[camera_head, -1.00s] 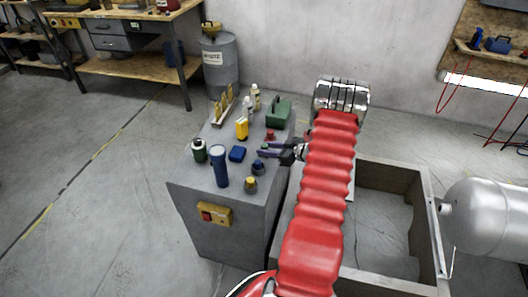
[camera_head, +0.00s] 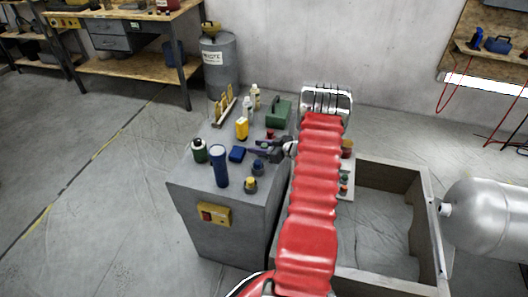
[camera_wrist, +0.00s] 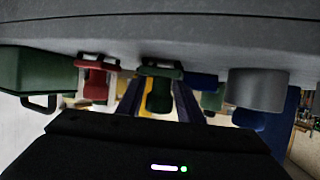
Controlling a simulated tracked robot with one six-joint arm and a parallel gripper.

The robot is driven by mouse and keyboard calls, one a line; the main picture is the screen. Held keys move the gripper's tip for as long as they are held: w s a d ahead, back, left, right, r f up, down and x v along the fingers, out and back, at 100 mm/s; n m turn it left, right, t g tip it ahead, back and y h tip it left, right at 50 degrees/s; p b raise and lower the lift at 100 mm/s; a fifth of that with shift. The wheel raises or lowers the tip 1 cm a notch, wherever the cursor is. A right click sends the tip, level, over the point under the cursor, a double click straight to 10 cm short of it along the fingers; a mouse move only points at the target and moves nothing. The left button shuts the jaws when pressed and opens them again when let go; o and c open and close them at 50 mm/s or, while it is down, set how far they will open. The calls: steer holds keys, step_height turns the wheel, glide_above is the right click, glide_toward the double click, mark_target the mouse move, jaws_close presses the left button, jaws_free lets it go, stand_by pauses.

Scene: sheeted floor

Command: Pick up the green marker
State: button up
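The green marker (camera_wrist: 159,94) shows in the wrist view, which appears upside down. The fingers are apart, with a gap on each side of the marker. In the head view my gripper (camera_head: 262,147) reaches from the right over the cabinet top, low among the items. I cannot make out the green marker there; the gripper seems to hide it.
On the grey cabinet (camera_head: 225,228) a red item (camera_head: 270,134) and a blue item (camera_head: 258,167) stand close to either side of my gripper. A green case (camera_head: 279,112), blue box (camera_head: 237,154), blue cylinder (camera_head: 219,166) and yellow item (camera_head: 242,128) are nearby. An open frame (camera_head: 390,166) lies right.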

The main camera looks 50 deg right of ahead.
steer(key=shift+c, duration=0.6)
jaws_close()
steer(key=shift+r, duration=0.1)
step_height(320, 180, up, 10)
stand_by(0.6)
stand_by(0.4)
